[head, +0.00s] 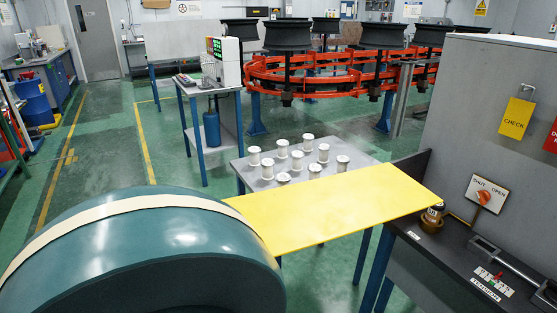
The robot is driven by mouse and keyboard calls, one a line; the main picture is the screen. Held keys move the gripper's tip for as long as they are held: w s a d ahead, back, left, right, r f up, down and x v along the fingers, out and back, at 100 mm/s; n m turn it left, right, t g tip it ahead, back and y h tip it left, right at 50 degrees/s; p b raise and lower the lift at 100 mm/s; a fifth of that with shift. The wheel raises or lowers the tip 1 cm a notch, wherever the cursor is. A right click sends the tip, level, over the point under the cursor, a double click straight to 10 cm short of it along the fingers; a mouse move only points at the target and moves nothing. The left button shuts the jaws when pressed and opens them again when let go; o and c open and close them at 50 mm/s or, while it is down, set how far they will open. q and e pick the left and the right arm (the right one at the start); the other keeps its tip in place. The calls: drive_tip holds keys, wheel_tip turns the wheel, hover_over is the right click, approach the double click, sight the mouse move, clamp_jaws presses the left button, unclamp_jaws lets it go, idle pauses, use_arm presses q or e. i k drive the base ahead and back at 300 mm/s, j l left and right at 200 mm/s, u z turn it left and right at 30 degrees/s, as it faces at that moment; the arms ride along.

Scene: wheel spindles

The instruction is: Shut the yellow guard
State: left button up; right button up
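The yellow guard (335,207) is a flat yellow panel in the middle of the head view. It looks roughly level. Its right end is at the dark bench (432,258), and its left end reaches toward the lower left. A sign reading SHUT and OPEN (489,185) with an orange pointer (484,198) stands near its right end. I cannot tell clearly which word the pointer marks. Neither of my grippers is in view.
A large teal rounded shape with a cream band fills the lower left and hides what is behind; I cannot tell whether it is mine. A grey table (243,171) behind the guard holds several white spools. A brass-coloured part (432,220) stands on the bench.

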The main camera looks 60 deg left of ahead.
sight(290, 218)
drive_tip(key=k+j+z, duration=0.2)
drive_tip(key=k+j, duration=0.45)
drive_tip(key=k, duration=0.15)
drive_tip(key=k+j, duration=0.15)
drive_tip(key=j, duration=0.2)
drive_tip(key=k+j+z, duration=0.15)
drive_tip(key=j, duration=0.2)
drive_tip(key=k+j, duration=0.15)
drive_tip(key=j, duration=0.7)
drive_tip(key=k+j+z, duration=0.15)
drive_tip(key=j, duration=0.4)
drive_tip(key=i+j, duration=0.8)
drive_tip(key=j, duration=0.15)
